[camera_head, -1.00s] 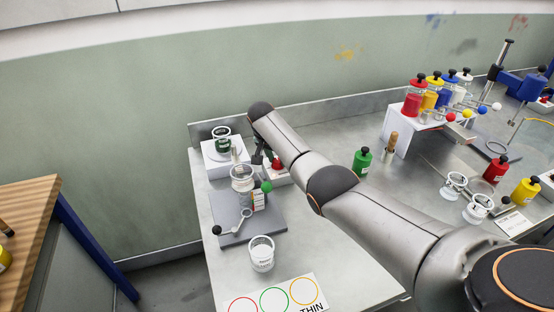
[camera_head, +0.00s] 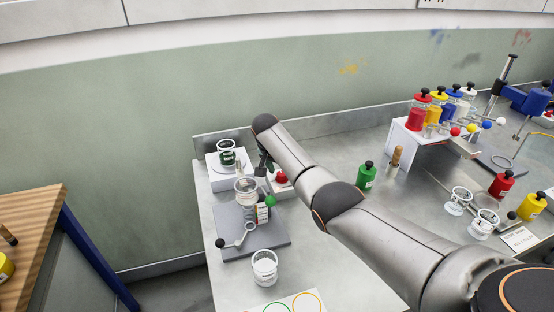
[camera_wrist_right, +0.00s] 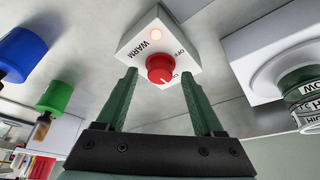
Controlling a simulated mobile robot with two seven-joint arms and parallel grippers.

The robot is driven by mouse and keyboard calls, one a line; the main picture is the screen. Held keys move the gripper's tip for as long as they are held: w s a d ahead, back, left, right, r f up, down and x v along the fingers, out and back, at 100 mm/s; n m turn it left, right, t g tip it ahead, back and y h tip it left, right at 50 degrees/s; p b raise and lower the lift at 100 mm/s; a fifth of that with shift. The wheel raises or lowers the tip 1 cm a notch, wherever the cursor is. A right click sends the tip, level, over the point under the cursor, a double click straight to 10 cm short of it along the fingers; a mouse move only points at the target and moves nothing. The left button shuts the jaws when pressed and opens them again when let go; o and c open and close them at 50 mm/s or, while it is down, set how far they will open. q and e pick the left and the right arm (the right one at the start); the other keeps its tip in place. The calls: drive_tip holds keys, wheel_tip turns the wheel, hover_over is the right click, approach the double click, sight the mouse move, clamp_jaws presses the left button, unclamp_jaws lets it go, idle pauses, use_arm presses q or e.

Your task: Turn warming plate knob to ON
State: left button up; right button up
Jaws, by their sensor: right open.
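The red knob (camera_wrist_right: 160,68) sits on the white box marked WARM (camera_wrist_right: 150,38) in the right wrist view. A round light (camera_wrist_right: 156,34) on the box glows pale pink. The OFF lettering is legible; I cannot tell surely where the knob's white mark points. My right gripper (camera_wrist_right: 159,75) is open, its green fingers on either side of the knob's near side, apart from it. In the head view the knob (camera_head: 281,176) shows just right of my right gripper (camera_head: 263,166), which is partly hidden by its arm. My left gripper is not in view.
A white stand with a dark-filled jar (camera_head: 227,158) is left of the gripper. A glass vessel over a grey plate (camera_head: 270,240) stands in front. A green bottle (camera_head: 366,177) is to the right.

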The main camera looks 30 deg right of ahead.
drive_tip(key=v, duration=1.2)
drive_tip(key=shift+s+f, duration=0.1)
